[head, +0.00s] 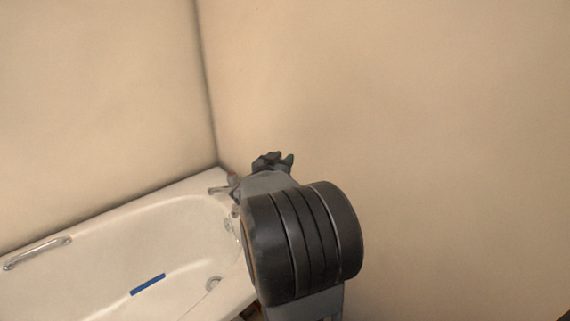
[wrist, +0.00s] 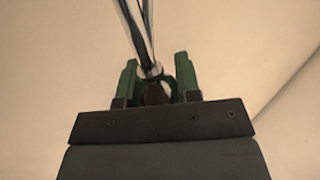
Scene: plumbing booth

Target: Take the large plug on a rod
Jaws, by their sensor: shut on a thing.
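In the wrist view my gripper (wrist: 156,64) has two green fingers, one on each side of a shiny chrome rod (wrist: 138,30). It is shut on this rod, which I take to be that of the large plug. The rod runs up out of the top of the picture, and a dark rounded piece sits at its lower end between the fingers. The rod's far end is out of view, so I cannot see the plug's full shape. In the head view my gripper (head: 273,160) is small and partly behind my arm, and the rod cannot be made out there.
A white bathtub (head: 100,245) stands at the lower left, with a metal grab handle (head: 37,253) and a tap (head: 222,188) near the wall corner. A blue strip (head: 148,284) lies inside it. Bare beige walls (head: 430,120) close the back and right.

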